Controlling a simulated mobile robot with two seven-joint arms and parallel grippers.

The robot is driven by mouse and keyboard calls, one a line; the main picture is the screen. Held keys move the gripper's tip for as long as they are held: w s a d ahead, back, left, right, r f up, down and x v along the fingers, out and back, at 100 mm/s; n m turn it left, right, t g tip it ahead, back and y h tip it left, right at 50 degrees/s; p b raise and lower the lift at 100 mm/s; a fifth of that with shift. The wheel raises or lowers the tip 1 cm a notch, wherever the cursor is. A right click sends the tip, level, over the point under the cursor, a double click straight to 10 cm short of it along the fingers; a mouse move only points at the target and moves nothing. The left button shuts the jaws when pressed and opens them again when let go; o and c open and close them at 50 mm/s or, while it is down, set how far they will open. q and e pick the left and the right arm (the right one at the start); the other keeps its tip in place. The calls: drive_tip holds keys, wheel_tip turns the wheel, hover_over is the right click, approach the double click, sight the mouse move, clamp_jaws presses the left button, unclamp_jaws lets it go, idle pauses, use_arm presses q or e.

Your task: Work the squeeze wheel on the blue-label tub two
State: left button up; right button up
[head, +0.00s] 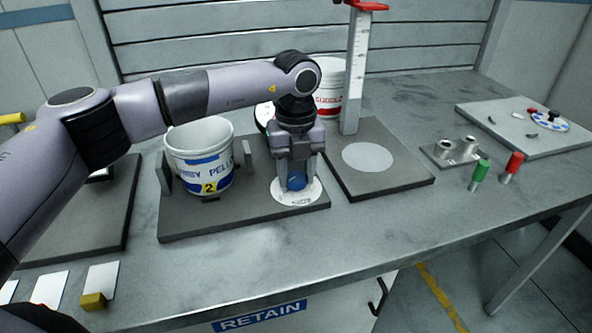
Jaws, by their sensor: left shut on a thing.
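The blue-label tub two (200,160) is a white open tub with blue label bands and a yellow patch marked 2. It stands upright on a dark grey base plate (235,218), between upright grey clamp plates (164,172). On the same plate, to the right of the tub, a blue knob (296,181) sits over a white marked dial (312,194); I take this to be the squeeze wheel. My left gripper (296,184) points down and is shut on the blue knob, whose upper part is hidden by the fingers. My right gripper is not in view.
A red-label tub (329,88) and a tall scale post (357,75) stand behind, by a plate with a pale disc (368,157). A green (479,174) and a red cylinder (511,167) stand at right. White cards (101,279) lie front left. The front middle is clear.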

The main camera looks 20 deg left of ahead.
use_arm(q)
drive_tip(key=shift+m, duration=0.3)
drive_tip(key=m, duration=0.3)
drive_tip(key=shift+m+b, duration=0.4)
drive_tip(key=m, duration=0.3)
drive_tip(key=shift+m, duration=0.3)
drive_tip(key=m, duration=0.3)
drive_tip(key=shift+m+b, duration=0.3)
drive_tip(key=shift+b, duration=0.1)
drive_tip(key=m, duration=0.3)
drive_tip(key=shift+r+m, duration=0.1)
drive_tip(key=shift+m, duration=0.2)
drive_tip(key=m, duration=0.7)
drive_tip(key=shift+d+b, duration=0.1)
drive_tip(key=shift+b, duration=0.2)
drive_tip(key=m, duration=0.3)
drive_tip(key=shift+m, duration=2.3)
